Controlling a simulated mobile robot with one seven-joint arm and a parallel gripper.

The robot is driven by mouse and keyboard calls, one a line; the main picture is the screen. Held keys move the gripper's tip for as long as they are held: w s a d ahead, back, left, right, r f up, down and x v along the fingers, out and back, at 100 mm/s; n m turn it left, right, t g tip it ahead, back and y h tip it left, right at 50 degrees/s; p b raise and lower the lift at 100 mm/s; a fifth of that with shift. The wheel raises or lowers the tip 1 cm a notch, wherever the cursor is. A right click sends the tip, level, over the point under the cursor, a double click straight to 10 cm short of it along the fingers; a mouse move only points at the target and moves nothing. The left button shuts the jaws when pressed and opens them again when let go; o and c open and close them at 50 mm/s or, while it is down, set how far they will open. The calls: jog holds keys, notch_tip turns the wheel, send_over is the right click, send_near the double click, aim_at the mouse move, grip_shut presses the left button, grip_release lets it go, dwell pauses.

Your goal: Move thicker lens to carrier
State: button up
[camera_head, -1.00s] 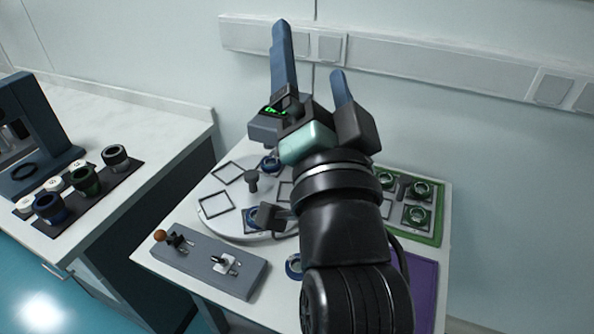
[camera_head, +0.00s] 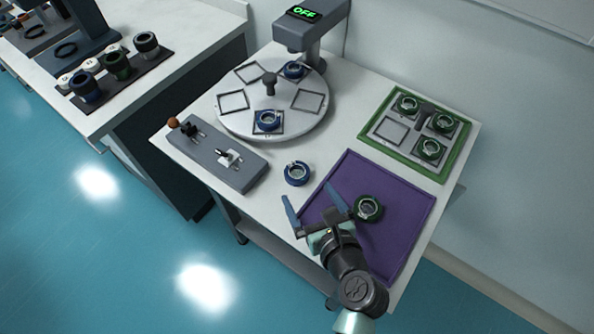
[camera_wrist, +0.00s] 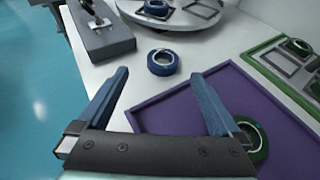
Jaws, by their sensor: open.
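My gripper (camera_head: 312,203) is open and empty above the front-left part of a purple mat. In the wrist view its two blue fingers (camera_wrist: 158,95) are spread wide. A blue-ringed lens (camera_head: 297,173) lies alone on the white table just beyond the fingertips; in the wrist view the same lens (camera_wrist: 163,62) shows ahead between the fingers. A green-ringed lens (camera_head: 368,208) lies on the purple mat (camera_head: 400,240), right of my gripper. A green carrier (camera_head: 449,167) at the right holds several green-ringed lenses and one empty square. I cannot tell which lens is thicker.
A grey block with levers (camera_head: 215,155) stands at the table's left. A side bench (camera_head: 60,45) holds cylinders.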

aim_at(297, 171)
jog(key=x, duration=0.3)
jog(key=shift+w+a, duration=0.1)
jog(key=shift+w, duration=0.15)
jog(key=shift+d+f+b+x, duration=0.1)
jog(key=shift+d+b+x, duration=0.15)
jog(key=shift+x, duration=1.1)
jog(key=shift+d+f+b+x, duration=0.1)
jog(key=shift+b+x, duration=0.1)
jog(key=shift+x, duration=1.15)
